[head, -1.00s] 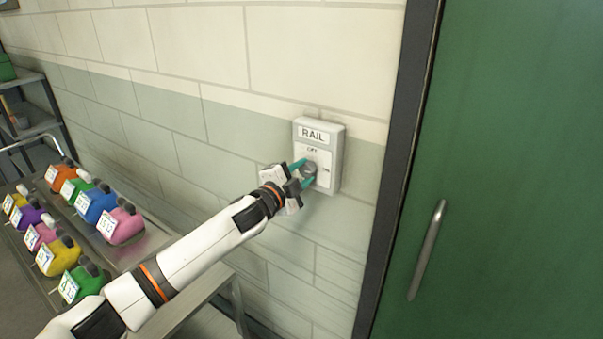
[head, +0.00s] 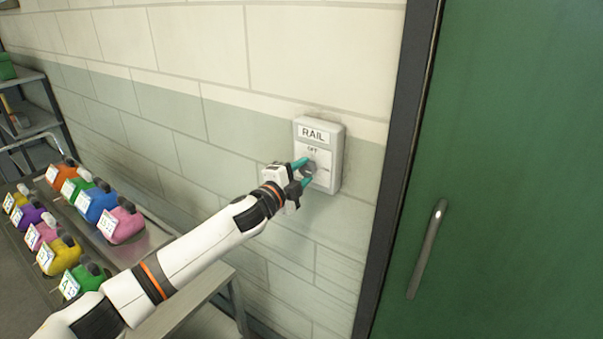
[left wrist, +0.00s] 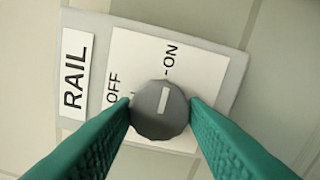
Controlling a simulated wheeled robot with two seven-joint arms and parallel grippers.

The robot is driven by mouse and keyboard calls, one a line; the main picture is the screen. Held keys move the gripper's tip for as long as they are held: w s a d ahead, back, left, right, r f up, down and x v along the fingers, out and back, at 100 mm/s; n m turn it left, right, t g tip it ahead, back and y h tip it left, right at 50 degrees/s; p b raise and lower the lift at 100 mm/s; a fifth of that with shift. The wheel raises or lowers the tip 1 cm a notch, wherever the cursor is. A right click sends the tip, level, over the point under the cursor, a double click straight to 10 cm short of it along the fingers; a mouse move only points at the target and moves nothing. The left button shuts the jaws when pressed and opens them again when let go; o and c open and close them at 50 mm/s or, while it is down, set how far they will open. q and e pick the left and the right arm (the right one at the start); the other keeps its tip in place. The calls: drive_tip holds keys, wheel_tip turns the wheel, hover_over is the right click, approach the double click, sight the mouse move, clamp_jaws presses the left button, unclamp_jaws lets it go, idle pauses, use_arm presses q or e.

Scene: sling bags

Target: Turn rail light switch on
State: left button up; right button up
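The rail light switch (head: 333,155) is a pale box on the wall, labelled RAIL, with a grey round knob (left wrist: 159,110). In the left wrist view the knob sits between the two green fingers of my left gripper (left wrist: 160,106), which touch or nearly touch it on both sides. The knob's white mark points up toward the ON label (left wrist: 171,62). The OFF label (left wrist: 113,91) is to the left of the knob. In the head view my left gripper (head: 304,172) is at the front of the box. My right gripper is not in view.
A green door (head: 510,170) with a metal handle (head: 427,248) is at the right, beside a dark frame (head: 398,170). A metal table (head: 190,300) at the lower left bears several colourful sling bags (head: 96,205). A shelf (head: 38,125) stands at the far left.

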use_arm(q)
drive_tip(key=o, duration=0.4)
drive_tip(key=shift+c, duration=0.2)
drive_tip(key=b+v, duration=0.3)
drive_tip(key=v, duration=0.9)
drive_tip(key=shift+b, duration=0.4)
